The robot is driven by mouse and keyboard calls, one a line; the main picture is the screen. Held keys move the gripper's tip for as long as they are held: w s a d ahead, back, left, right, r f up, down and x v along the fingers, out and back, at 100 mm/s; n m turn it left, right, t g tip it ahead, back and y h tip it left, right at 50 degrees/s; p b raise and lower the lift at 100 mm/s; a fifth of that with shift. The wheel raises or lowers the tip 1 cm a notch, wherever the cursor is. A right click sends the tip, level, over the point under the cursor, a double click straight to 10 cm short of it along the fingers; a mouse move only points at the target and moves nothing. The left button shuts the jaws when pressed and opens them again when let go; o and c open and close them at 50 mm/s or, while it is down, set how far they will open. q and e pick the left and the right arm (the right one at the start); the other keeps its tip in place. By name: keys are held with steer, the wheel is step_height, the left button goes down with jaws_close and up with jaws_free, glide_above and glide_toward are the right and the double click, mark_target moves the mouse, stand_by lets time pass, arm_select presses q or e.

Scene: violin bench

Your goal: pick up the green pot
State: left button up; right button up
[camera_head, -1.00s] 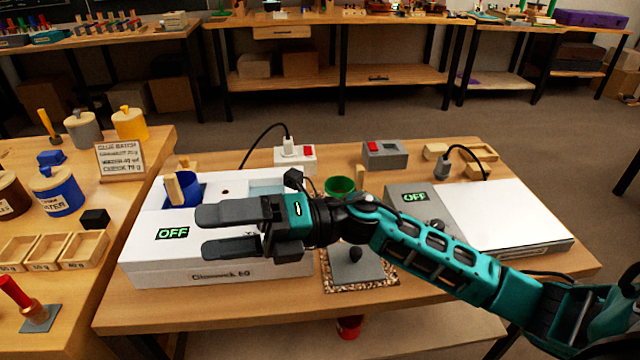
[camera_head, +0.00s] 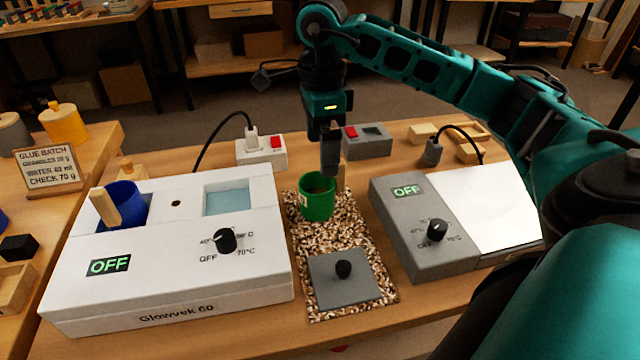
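The green pot (camera_head: 317,201) stands upright on the speckled cork mat (camera_head: 341,243), between the white heater box and the grey unit. A light wooden piece (camera_head: 342,178), seemingly its handle, rises at its right rear rim. My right gripper (camera_head: 330,168) points straight down at the pot's rear right rim, close beside the wooden piece. Its fingers are seen edge-on and overlap, so the gap between them and any contact with the pot are hidden. My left gripper is not in view.
The white heater box (camera_head: 180,255) holds a blue pot (camera_head: 126,205) at left. The grey unit (camera_head: 415,240) with a white plate (camera_head: 490,210) is at right. A grey lid (camera_head: 345,279) with a black knob lies on the mat's front. A switched power strip (camera_head: 262,150) and grey box (camera_head: 368,142) stand behind.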

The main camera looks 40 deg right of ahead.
mark_target(319, 186)
steer(key=f, duration=0.6)
steer(key=f+b, duration=0.1)
steer(key=f, duration=0.2)
steer(key=shift+a+f, duration=0.1)
steer(key=shift+a, duration=0.15)
steer(key=c, duration=1.1)
